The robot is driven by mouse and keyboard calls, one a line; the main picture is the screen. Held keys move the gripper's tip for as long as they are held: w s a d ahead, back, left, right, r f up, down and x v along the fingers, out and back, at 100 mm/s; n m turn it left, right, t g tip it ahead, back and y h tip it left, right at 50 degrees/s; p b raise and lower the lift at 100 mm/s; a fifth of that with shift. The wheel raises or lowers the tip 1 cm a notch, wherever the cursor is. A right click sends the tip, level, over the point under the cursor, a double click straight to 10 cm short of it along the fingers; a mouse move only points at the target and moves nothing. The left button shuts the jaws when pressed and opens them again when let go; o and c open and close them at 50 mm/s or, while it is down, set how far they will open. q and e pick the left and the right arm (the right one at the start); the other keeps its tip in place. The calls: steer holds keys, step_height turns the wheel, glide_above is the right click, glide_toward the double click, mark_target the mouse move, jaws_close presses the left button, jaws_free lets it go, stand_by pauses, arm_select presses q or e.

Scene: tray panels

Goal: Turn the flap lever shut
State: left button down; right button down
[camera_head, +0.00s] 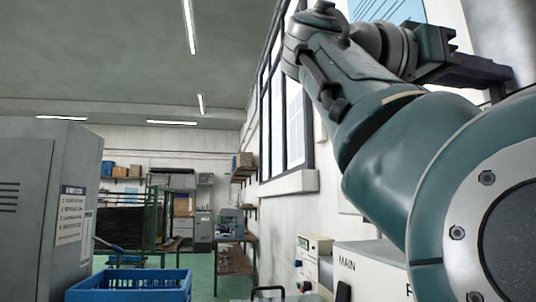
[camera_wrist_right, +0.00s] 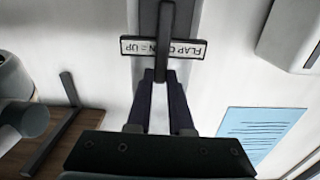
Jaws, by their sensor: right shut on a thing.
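The flap lever (camera_wrist_right: 165,45) is a dark bar in the right wrist view. It runs up and down the picture, across the middle of a white label (camera_wrist_right: 190,49) whose upside-down text reads roughly "FLAP OPEN = UP". My right gripper (camera_wrist_right: 162,77) has its dark fingers closed around the lever's lower end in that picture. In the head view my right gripper (camera_head: 490,70) is at the upper right, against the wall; I cannot make out the lever there. The lever's pivot is not clear. My left gripper is in neither view.
A blue printed sheet (camera_wrist_right: 260,132) is on the wall beside the lever. A pale box (camera_wrist_right: 290,35) and a wooden shelf with a dark bracket (camera_wrist_right: 68,90) flank it. In the head view a grey cabinet (camera_head: 70,150) and a blue crate (camera_head: 130,286) stand at left.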

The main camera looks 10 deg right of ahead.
steer(key=shift+d, duration=0.1)
steer(key=s+m+b, duration=0.1)
steer(key=m+b, duration=0.1)
steer(key=b, duration=0.1)
steer(key=shift+s+f+m, duration=0.15)
steer(key=shift+s+m, duration=0.25)
steer(key=c, duration=0.8)
jaws_free()
